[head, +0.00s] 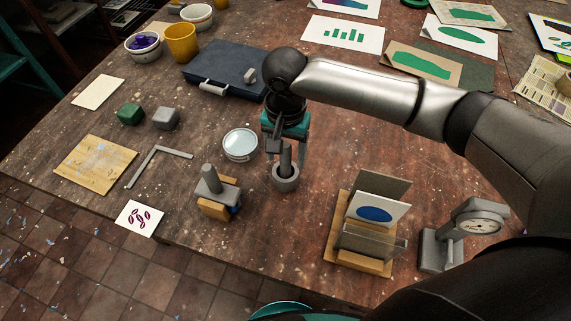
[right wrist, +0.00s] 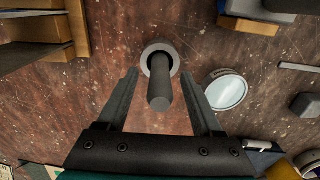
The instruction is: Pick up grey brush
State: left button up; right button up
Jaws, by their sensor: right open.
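A grey cylindrical handle, which looks like the grey brush (head: 286,158), stands upright in a small round grey holder (head: 285,184) on the table. In the right wrist view the brush handle (right wrist: 160,92) points toward the camera, and the ring of the holder (right wrist: 149,57) surrounds its foot. Any bristles are hidden inside the holder. My right gripper (head: 284,152) is open above the holder. Its two fingers (right wrist: 160,73) stand on either side of the handle, with a visible gap on each side. My left gripper is not in view.
A shallow pale dish (head: 240,145) sits close left of the holder. A wooden block with a grey peg (head: 209,180) stands nearer the front edge. A wooden rack with cards (head: 372,235) and a grey dial device (head: 460,235) stand right. A dark case (head: 222,70) lies behind.

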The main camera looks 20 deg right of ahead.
grip_shut()
dwell(0.3)
jog(key=shift+r, duration=0.1)
